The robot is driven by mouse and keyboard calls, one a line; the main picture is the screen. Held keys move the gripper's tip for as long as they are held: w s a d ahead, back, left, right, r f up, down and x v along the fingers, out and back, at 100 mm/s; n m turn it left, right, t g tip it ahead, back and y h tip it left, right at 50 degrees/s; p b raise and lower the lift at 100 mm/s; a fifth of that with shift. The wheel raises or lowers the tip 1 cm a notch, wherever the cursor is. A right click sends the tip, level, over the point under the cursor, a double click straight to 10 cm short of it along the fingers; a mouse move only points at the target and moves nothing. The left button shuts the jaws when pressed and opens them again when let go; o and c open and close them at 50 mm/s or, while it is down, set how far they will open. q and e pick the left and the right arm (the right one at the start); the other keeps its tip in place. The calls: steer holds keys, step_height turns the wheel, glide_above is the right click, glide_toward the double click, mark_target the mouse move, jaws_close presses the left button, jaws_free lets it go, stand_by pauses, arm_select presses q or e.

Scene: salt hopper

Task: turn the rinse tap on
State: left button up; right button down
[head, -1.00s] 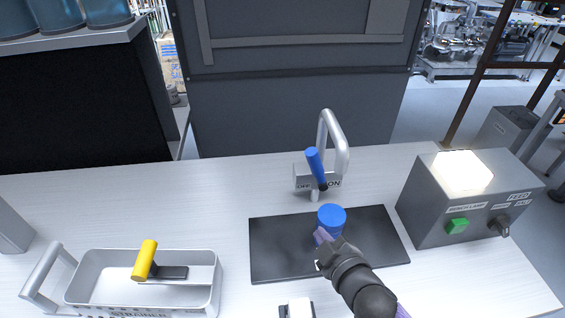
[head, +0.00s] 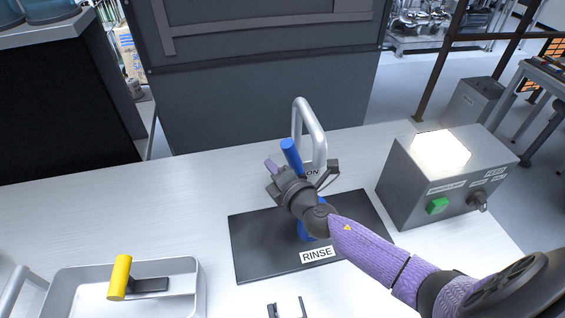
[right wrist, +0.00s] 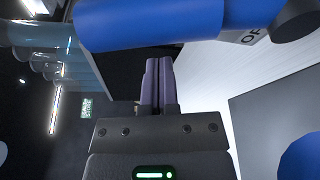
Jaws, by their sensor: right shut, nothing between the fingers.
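The rinse tap has a grey curved spout (head: 313,128) and a blue lever handle (head: 291,156) at the back of the black mat. The lever leans up and to the left. The ON label (head: 312,172) shows to its right; my gripper hides the OFF side in the head view. My right gripper (head: 271,165) is shut and empty, just left of the lever. In the right wrist view its purple fingers (right wrist: 160,82) point at the blue lever (right wrist: 170,22), which crosses the top; contact cannot be told. My left gripper is out of view.
A blue cylinder (head: 306,230), partly behind my right arm, stands on the black mat (head: 258,255) marked RINSE. A grey control box (head: 400,190) with a green button stands right. The back left tabletop is clear.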

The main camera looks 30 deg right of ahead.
mark_target(294, 161)
steer(key=shift+s+d+r, duration=0.2)
steer(key=shift+d+r, duration=0.05)
steer(key=shift+d, duration=0.3)
steer(key=shift+s+d+r, duration=0.15)
steer(key=shift+d+r, duration=0.05)
steer(key=shift+d, duration=0.35)
steer(key=shift+s+d+r+m+b, duration=0.1)
steer(key=shift+d+m+b, duration=0.15)
steer(key=shift+m+b, duration=0.15)
